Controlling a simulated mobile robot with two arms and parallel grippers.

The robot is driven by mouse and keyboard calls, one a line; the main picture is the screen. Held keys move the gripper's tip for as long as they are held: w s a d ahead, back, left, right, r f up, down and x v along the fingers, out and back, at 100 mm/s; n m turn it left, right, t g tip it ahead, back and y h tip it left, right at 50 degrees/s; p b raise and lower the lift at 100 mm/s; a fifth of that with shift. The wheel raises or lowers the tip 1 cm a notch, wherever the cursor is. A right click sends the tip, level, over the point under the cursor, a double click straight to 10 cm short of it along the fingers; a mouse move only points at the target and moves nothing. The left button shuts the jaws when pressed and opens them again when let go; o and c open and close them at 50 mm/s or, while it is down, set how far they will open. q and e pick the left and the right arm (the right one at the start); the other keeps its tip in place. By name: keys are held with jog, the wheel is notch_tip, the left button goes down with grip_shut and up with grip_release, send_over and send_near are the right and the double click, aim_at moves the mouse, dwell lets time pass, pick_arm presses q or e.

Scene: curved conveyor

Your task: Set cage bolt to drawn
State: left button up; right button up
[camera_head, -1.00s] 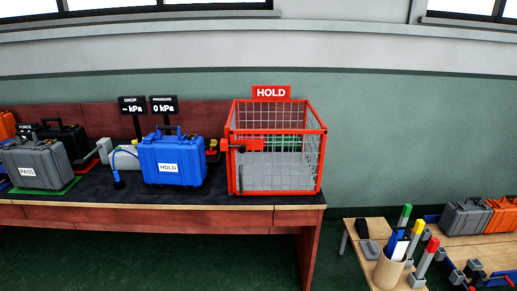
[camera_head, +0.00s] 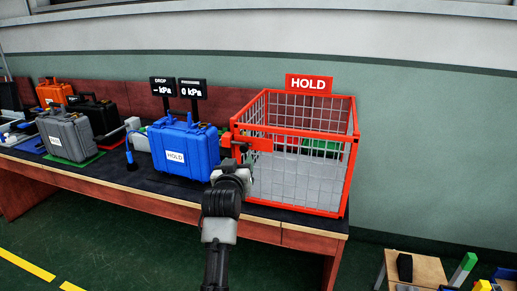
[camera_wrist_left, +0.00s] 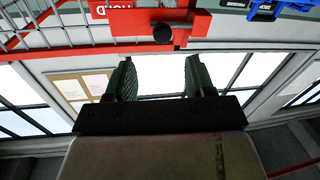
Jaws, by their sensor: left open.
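The red wire cage (camera_head: 300,205) with a HOLD sign stands at the right end of the bench. Its bolt is a red bar and bracket (camera_head: 260,144) with a dark knob, at the cage's upper left front. In the left wrist view the bolt's red bracket (camera_wrist_left: 190,22) and black knob (camera_wrist_left: 163,33) show close up, just beyond the fingers. My left gripper (camera_wrist_left: 160,80) is open and empty there, apart from the knob. In the head view my left gripper (camera_head: 233,166) is just below the bolt and partly hides that corner. My right gripper is not in view.
A blue case (camera_head: 185,147) labelled HOLD stands close to the left of the cage and gripper. A grey case (camera_head: 66,136) and an orange case (camera_head: 54,92) are further left. Two kPa displays (camera_head: 178,88) stand behind the blue case. The floor before the bench is open.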

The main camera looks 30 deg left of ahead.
aim_at(243, 149)
pick_arm(q)
jog(key=x, duration=0.4)
jog(key=shift+w+a+r, duration=0.1)
jog(key=shift+w+a, duration=0.05)
jog(key=shift+a, duration=0.2)
jog(key=x, duration=0.3)
jog(key=shift+w, duration=0.4)
jog(key=shift+w+a, duration=0.3)
jog(key=shift+w, duration=0.35)
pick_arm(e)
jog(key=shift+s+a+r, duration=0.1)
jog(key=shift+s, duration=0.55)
pick_arm(q)
grip_shut()
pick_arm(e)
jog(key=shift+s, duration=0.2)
